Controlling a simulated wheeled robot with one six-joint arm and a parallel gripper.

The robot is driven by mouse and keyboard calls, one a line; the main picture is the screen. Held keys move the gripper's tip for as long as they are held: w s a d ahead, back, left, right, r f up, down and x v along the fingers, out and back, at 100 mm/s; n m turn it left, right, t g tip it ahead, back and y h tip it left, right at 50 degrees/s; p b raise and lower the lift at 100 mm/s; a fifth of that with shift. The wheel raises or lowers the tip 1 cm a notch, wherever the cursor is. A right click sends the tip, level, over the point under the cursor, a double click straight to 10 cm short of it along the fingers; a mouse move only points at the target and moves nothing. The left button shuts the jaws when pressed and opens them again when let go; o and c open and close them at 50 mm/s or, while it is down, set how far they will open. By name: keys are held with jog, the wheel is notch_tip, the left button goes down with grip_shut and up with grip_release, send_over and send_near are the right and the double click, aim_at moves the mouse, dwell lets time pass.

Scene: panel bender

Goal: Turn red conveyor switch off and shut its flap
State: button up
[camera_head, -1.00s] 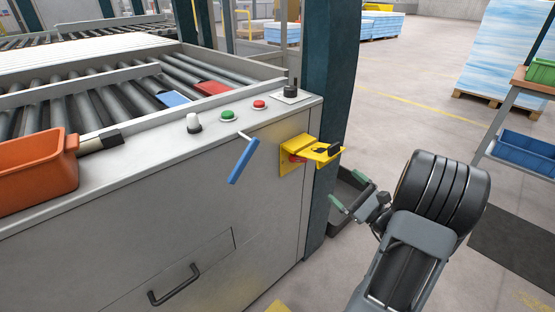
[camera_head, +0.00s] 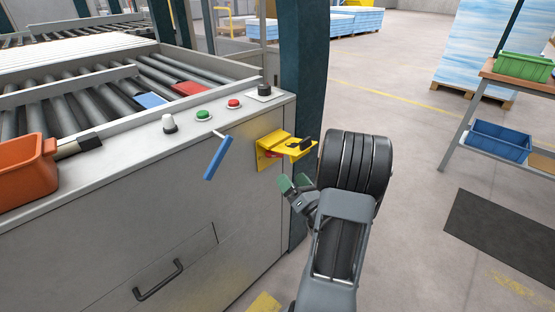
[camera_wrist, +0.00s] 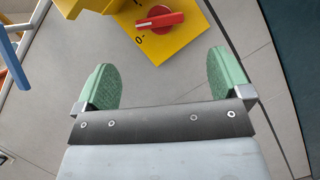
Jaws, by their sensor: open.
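The yellow switch box (camera_head: 268,157) is on the front of the grey machine near its right corner. Its yellow flap (camera_head: 298,149) is open and sticks out level, with a black piece on it. The flap mostly hides the red switch in the head view. In the wrist view the red switch (camera_wrist: 160,20) shows as a bar knob, lying roughly crosswise on the yellow plate (camera_wrist: 185,38), with a 0 mark at its lower left. The flap (camera_wrist: 88,5) is cut off at the top. My gripper (camera_wrist: 165,80) is open and empty, its green-padded fingers short of the knob.
A blue lever handle (camera_head: 218,158) juts out left of the switch. Green (camera_head: 203,115) and red (camera_head: 234,103) buttons sit on the machine's top edge. A dark green post (camera_head: 304,70) stands close on the right. An orange bin (camera_head: 25,170) is at left.

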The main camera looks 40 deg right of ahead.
aim_at(274, 154)
jog(key=x, duration=0.9)
jog(key=shift+r, duration=0.1)
jog(key=shift+d+b, duration=0.1)
jog(key=shift+b, duration=0.25)
jog(key=c, duration=0.9)
